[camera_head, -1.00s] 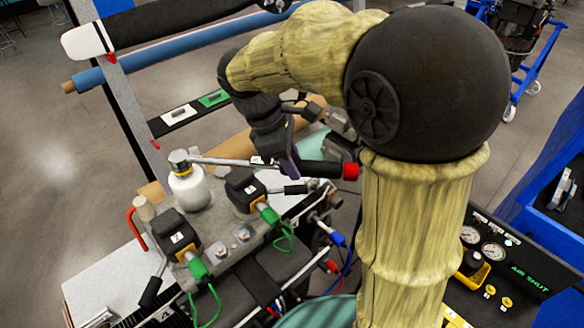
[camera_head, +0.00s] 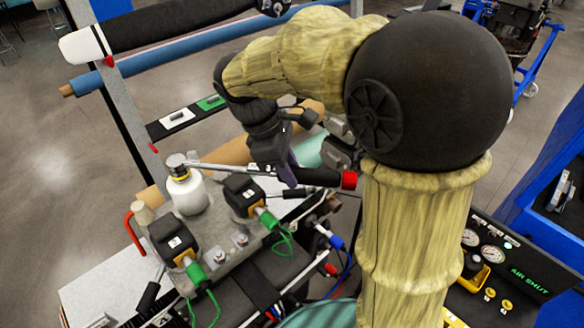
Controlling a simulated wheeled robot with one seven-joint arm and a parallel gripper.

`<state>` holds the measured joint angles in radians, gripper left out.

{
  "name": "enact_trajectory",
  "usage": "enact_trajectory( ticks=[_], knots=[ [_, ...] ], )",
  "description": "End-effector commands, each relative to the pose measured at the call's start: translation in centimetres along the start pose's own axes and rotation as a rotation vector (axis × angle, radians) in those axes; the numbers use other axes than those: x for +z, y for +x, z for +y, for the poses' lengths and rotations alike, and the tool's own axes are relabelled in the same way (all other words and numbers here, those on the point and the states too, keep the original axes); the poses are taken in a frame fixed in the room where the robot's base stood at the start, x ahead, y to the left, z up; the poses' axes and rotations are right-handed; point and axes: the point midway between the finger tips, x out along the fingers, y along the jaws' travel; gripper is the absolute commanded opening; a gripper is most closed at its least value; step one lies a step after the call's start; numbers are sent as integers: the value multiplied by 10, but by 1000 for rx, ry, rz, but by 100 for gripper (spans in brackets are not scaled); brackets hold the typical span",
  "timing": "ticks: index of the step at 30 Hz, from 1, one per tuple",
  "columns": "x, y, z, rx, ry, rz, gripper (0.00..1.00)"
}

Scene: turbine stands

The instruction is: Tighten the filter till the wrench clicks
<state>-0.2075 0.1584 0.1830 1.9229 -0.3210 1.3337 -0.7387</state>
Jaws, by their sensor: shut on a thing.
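The white filter (camera_head: 188,193) stands upright on the grey manifold block, with a yellow band near its top. The wrench head sits on the filter's metal cap (camera_head: 177,161). The wrench (camera_head: 228,169) reaches right from there to a black handle with a red end (camera_head: 349,180). My gripper (camera_head: 288,172) is shut on the wrench at its handle side. My fingers are partly hidden by the wrist and the handle.
A red handle (camera_head: 134,233) is at left. Rolls on a rack (camera_head: 160,57) lie behind. A gauge panel (camera_head: 510,262) is at the right.

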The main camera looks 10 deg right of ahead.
Motion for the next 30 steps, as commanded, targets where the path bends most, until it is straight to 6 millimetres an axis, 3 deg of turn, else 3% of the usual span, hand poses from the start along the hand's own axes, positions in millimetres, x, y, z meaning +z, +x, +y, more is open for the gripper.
enact_trajectory(
  ticks=[30],
  knots=[
    [15, -39, 1, 5, 2, 2, 0]
  ],
)
